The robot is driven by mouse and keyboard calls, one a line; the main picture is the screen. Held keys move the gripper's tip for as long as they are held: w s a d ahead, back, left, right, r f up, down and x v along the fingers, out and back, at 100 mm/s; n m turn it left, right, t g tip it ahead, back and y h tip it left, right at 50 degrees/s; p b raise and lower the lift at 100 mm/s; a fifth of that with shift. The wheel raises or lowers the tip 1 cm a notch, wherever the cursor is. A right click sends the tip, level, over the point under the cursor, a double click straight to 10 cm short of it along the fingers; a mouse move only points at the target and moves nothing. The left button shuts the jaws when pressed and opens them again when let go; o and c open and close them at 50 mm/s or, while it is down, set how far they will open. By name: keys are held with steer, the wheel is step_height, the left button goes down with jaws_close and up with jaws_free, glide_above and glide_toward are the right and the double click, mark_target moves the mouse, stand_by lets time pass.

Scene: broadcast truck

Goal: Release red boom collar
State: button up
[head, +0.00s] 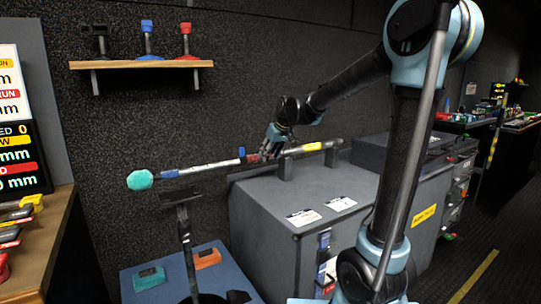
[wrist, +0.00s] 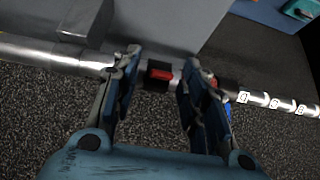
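The boom is a long pole (head: 215,165) running from a teal tip at left to a yellow-banded section at right. In the wrist view, a black collar with a red tab (wrist: 160,75) sits on the pole between the fingers of my gripper (wrist: 158,78). The fingers are apart, with a gap on each side of the tab. A second dark collar with a little red (wrist: 222,84) shows just right of the right finger, partly hidden. In the head view, my gripper (head: 268,148) is at the pole, beside a small red part (head: 253,158), and covers some of it.
A blue lever (head: 241,153) stands on the pole just left of the red part. A grey case (head: 262,204) with cards on top lies below the pole. A wall shelf (head: 140,65) holds black, blue and red pieces.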

steer(key=v, duration=1.2)
steer(key=shift+d+f, duration=0.1)
steer(key=s+d+f+m+g+h, duration=0.1)
steer(key=s+d+f+m+h, duration=0.1)
steer(key=s+d+f, duration=1)
steer(key=s+d+f+m+g+h, duration=0.2)
steer(key=s+d+f+m, duration=0.3)
steer(key=s+d+f, duration=0.7)
steer(key=s+f, duration=0.2)
steer(key=s, duration=0.4)
steer(key=shift+d+f, duration=0.3)
steer(key=shift+f, duration=0.05)
steer(key=shift+s, duration=0.1)
